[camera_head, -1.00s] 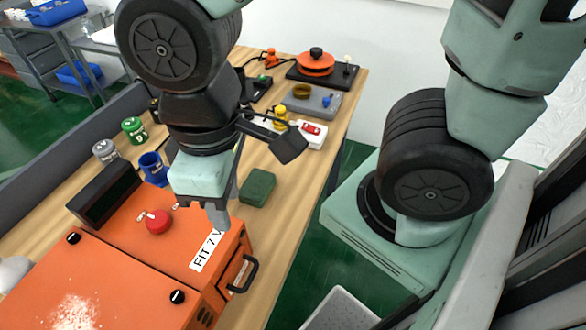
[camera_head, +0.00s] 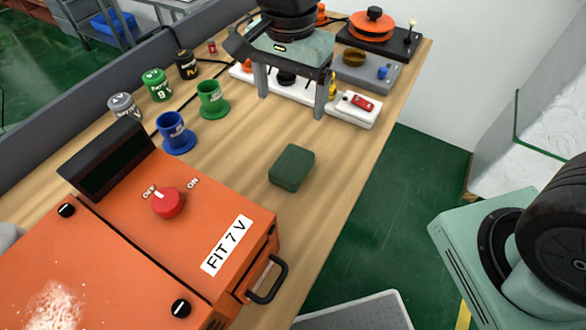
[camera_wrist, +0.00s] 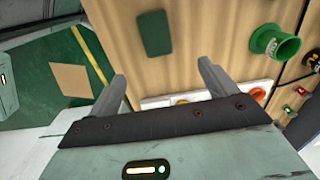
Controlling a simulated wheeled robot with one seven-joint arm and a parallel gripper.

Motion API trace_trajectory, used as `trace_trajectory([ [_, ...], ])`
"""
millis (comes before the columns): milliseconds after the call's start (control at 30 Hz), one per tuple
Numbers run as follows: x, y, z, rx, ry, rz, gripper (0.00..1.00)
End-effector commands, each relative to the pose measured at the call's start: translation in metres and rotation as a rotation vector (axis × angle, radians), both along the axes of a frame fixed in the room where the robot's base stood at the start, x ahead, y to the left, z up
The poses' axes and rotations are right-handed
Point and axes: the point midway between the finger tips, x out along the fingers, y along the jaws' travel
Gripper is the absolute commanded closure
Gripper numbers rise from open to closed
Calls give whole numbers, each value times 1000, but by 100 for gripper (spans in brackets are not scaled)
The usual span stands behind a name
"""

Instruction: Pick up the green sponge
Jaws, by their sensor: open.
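The green sponge (camera_head: 292,168) is a dark green rounded block lying flat on the wooden table, right of the orange machine and near the table's right edge. It also shows in the wrist view (camera_wrist: 155,33), beyond the fingertips at the top. My gripper (camera_head: 291,101) is open and empty, above the table farther back than the sponge, over the white panel area. In the wrist view its two fingers (camera_wrist: 162,78) are spread apart with nothing between them. The sponge is apart from the fingers and fully visible.
The orange machine (camera_head: 120,245) with a red knob (camera_head: 168,202) and a black handle (camera_head: 267,280) stands at the front left. A blue cup (camera_head: 175,133) and a green cup (camera_head: 212,100) stand left of the sponge. The wood around the sponge is clear.

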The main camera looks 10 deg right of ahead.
Motion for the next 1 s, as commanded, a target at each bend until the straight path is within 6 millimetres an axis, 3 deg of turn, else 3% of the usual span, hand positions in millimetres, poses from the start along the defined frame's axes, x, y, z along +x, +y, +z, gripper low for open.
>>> trace_trajectory([
  [500,-2,-1,-98,-2,5,-3,15],
  [833,-4,-1,-125,-3,3,-2,15],
  [1000,-13,-2,-150,-2,5,-1,15],
])
